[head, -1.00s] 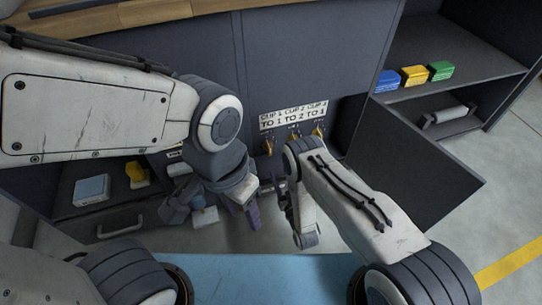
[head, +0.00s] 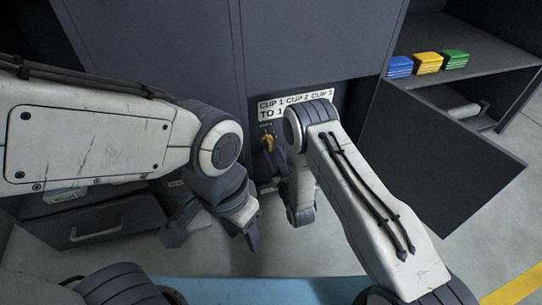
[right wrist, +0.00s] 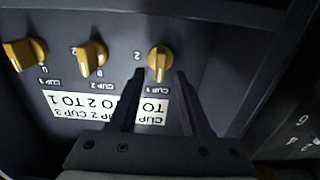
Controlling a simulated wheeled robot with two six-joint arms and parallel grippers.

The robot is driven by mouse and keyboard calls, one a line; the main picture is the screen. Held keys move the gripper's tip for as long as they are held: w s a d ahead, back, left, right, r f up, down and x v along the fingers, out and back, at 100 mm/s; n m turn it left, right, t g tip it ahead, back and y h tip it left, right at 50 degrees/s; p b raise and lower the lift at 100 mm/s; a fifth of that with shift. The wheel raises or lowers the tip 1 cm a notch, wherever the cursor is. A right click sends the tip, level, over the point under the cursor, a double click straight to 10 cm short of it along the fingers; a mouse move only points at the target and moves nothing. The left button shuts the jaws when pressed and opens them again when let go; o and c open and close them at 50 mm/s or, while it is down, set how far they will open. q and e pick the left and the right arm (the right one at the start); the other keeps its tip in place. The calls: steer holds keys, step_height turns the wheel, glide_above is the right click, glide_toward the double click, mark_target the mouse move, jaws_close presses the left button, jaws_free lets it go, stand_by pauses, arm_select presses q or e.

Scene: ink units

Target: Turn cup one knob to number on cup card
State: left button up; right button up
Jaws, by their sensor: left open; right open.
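The cup one knob (right wrist: 160,63) is orange and shows upside down in the right wrist view, with a pale mark at its lower edge. It sits between the tips of my open right gripper (right wrist: 159,74), with space on both sides. In the head view the knob (head: 267,142) is just above my right gripper (head: 268,162). The white cup card (head: 290,103) is on the dark panel above; its lower line is partly hidden by my right arm. In the right wrist view the card (right wrist: 68,101) is partly behind a finger. My left gripper (head: 212,232) is open and empty, lower left.
The cup two knob (right wrist: 92,58) and cup three knob (right wrist: 25,54) are beside it. A dark open door (head: 440,150) stands at right. Blue (head: 399,66), yellow (head: 427,62) and green (head: 454,59) stacks are on a shelf. A drawer (head: 95,230) is at lower left.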

mark_target(267, 139)
steer(key=shift+b+x, duration=0.35)
steer(key=shift+x, duration=0.9)
jaws_close()
steer(key=shift+m, duration=0.3)
steer(key=m+p, duration=0.3)
steer(key=m, duration=0.1)
steer(key=shift+d+r, duration=0.1)
steer(key=shift+f+m+p, duration=0.2)
steer(key=shift+m+p, duration=0.95)
steer(key=shift+m, duration=0.85)
